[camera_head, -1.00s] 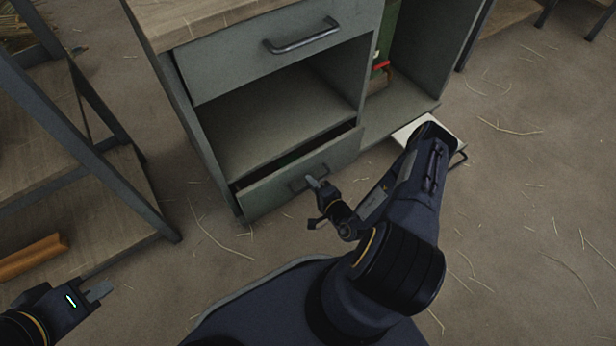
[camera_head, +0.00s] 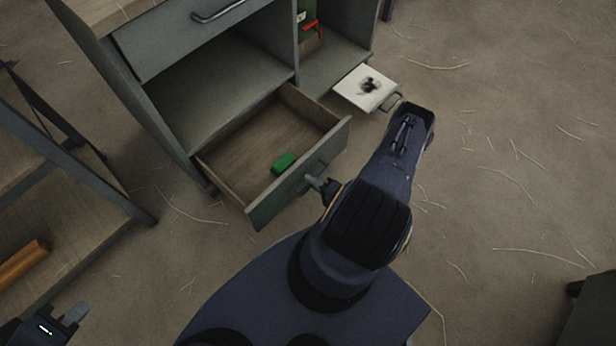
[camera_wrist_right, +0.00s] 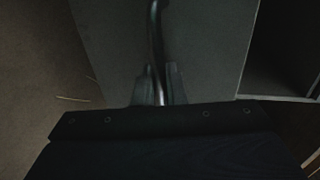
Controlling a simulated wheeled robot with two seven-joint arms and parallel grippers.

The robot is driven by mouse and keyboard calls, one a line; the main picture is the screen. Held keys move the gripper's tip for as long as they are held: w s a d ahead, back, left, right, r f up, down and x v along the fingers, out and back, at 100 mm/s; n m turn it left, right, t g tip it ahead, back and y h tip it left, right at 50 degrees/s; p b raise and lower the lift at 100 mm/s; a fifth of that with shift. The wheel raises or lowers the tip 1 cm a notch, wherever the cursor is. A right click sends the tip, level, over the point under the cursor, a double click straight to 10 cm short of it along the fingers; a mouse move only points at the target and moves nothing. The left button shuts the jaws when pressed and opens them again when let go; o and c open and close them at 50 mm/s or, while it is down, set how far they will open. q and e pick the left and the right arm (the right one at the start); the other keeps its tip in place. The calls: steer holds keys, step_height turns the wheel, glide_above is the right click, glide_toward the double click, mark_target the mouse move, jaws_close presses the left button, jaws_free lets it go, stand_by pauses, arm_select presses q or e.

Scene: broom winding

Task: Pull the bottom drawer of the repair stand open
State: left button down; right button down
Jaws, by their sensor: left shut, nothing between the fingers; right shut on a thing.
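The bottom drawer (camera_head: 262,152) of the grey repair stand (camera_head: 160,48) is pulled well out, its wooden inside open to view. A small green block (camera_head: 284,163) lies in it near the front panel. My right gripper (camera_head: 318,184) is at the drawer front, shut on the handle. In the right wrist view the metal handle (camera_wrist_right: 155,40) runs between the fingers (camera_wrist_right: 160,84) against the grey panel (camera_wrist_right: 200,45). My left gripper (camera_head: 76,314) is shut and empty at the bottom left, away from the stand.
An upper drawer handle (camera_head: 218,12) shows above an open shelf space. A white tray-like panel with a handle (camera_head: 362,88) sticks out right of the drawer. A wooden rack (camera_head: 50,225) stands at left. The floor at right is mostly clear, with straw bits.

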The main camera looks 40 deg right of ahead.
arm_select(q)
steer(key=shift+s, duration=0.4)
arm_select(e)
steer(key=shift+s, duration=0.5)
steer(key=c, duration=1.6)
jaws_free()
steer(key=shift+d, duration=0.1)
